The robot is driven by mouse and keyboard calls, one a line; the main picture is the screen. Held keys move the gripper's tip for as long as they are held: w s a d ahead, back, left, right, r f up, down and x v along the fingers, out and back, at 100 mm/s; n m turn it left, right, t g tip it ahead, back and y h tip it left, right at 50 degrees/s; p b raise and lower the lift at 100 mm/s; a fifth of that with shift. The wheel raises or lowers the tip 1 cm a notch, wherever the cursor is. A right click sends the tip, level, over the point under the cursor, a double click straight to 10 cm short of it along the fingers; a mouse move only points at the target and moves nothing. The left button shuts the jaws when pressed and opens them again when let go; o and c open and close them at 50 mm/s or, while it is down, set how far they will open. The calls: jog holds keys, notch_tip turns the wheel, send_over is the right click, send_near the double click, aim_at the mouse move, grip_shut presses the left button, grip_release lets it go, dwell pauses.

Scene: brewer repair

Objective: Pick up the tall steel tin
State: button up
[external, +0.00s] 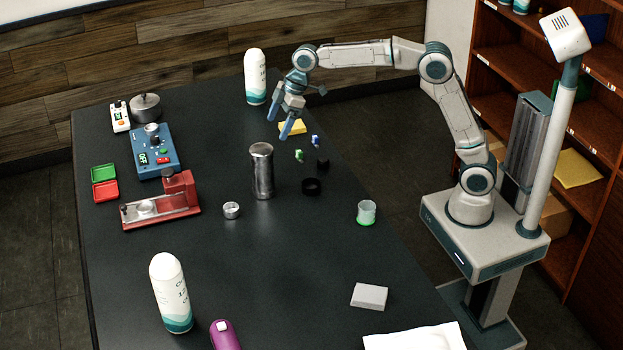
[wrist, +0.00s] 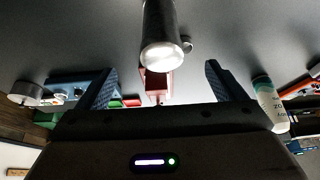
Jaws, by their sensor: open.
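The tall steel tin (external: 262,172) stands upright on the dark table, near its middle. My gripper (external: 286,129) is above the table, higher than the tin and a little to its right in the external view. In the wrist view the tin (wrist: 161,38) shows at the top centre, its bright end towards the camera. It lies between the lines of the two blue fingers but beyond their tips. My gripper (wrist: 158,72) is open, with the fingers wide apart and nothing between them. It appears apart from the tin.
A small steel cup (external: 231,211) and a black ring (external: 311,186) stand near the tin. A red device (external: 165,205) and a blue device (external: 155,150) are to the left. A white bottle (external: 255,77) stands behind my gripper. The table's front middle is clear.

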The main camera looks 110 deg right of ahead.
aim_at(268, 146)
jog(key=p+x, duration=0.1)
jog(key=x, duration=0.7)
jog(key=shift+w+p+x, duration=0.25)
jog(key=shift+p+x, duration=0.55)
jog(key=shift+x, duration=1.95)
jog(key=shift+r, duration=0.1)
jog(key=c, duration=1.1)
jog(key=shift+c, duration=0.6)
jog(key=shift+r, duration=0.1)
